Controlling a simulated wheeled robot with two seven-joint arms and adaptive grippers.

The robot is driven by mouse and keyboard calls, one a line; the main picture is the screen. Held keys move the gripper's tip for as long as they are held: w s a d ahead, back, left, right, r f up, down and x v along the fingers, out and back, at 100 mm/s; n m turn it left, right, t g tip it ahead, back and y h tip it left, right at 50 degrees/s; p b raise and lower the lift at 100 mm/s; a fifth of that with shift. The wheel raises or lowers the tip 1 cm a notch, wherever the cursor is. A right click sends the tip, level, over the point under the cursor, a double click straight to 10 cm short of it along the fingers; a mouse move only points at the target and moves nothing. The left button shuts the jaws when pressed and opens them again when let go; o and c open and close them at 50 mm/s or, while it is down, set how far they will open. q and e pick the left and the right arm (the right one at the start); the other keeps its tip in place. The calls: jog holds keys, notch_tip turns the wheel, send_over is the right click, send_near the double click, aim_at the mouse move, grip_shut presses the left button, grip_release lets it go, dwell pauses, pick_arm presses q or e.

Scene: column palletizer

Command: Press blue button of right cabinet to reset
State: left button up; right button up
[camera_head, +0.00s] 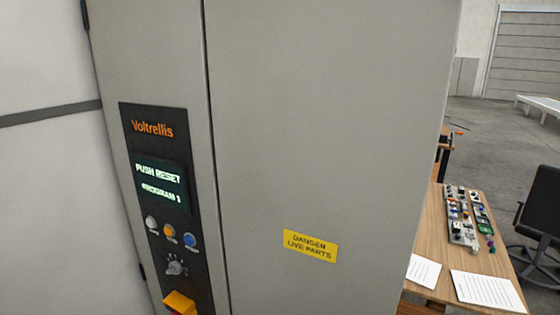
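A tall grey cabinet (320,130) fills the middle of the head view. A lit display (160,184) reads "PUSH RESET" and "PROGRAM 1". Below it sit a white button (151,223), an orange button (169,231) and a blue button (190,240), the blue one rightmost. A rotary switch (176,266) is below them. A yellow block with a red part (179,303) is cut off at the bottom edge. Neither of my grippers is in view.
A yellow danger label (310,246) is on the cabinet's right door. To the right stands a wooden table (437,237) with papers (487,291) and a board of electrical parts (462,218). A black chair (541,215) is beside it. Open floor lies behind.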

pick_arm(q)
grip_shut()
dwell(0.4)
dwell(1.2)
